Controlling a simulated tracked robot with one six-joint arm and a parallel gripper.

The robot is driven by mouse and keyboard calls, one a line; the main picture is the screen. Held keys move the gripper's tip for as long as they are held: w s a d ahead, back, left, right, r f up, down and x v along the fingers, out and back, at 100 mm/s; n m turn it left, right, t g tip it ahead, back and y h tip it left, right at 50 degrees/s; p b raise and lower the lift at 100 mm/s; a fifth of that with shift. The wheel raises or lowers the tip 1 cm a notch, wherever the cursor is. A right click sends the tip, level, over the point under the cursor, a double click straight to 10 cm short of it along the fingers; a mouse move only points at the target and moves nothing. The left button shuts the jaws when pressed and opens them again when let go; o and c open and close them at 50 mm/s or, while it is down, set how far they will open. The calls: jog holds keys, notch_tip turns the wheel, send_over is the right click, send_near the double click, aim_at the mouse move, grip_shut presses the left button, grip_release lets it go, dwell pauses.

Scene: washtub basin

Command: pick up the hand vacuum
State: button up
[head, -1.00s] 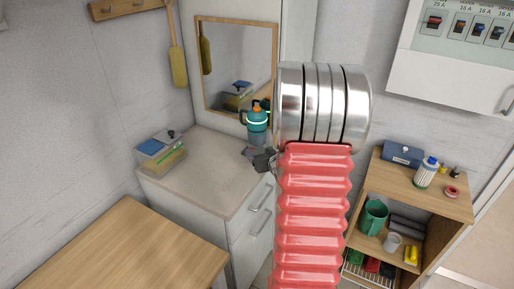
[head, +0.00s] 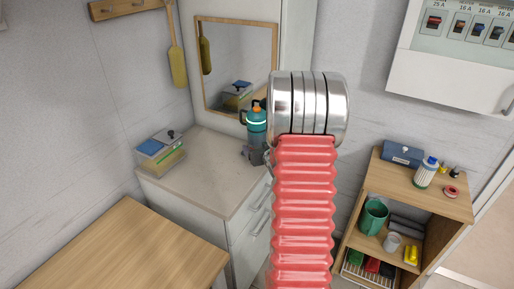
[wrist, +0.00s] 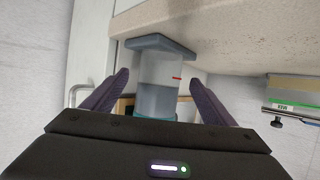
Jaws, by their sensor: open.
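The hand vacuum (head: 256,120) stands upright on the pale cabinet top, with a teal body, orange details and a dark handle. Its clear and grey lower part also shows in the wrist view (wrist: 158,80), upside down there, with a dark square base and a red mark. My gripper (wrist: 158,85) is open, one dark finger on each side of this part. A gap shows on both sides, and I see no contact. The teal part is mostly hidden behind the gripper body in the wrist view. In the head view my arm hides most of the gripper.
A clear box with a blue lid (head: 160,150) stands at the left of the cabinet top (head: 205,175). A framed mirror (head: 235,65) hangs behind. A wooden table (head: 125,250) is front left. A shelf unit (head: 425,190) with several items stands right.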

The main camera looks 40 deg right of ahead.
jog(key=shift+x, duration=1.45)
jog(key=shift+r, duration=0.1)
jog(key=c, duration=1.3)
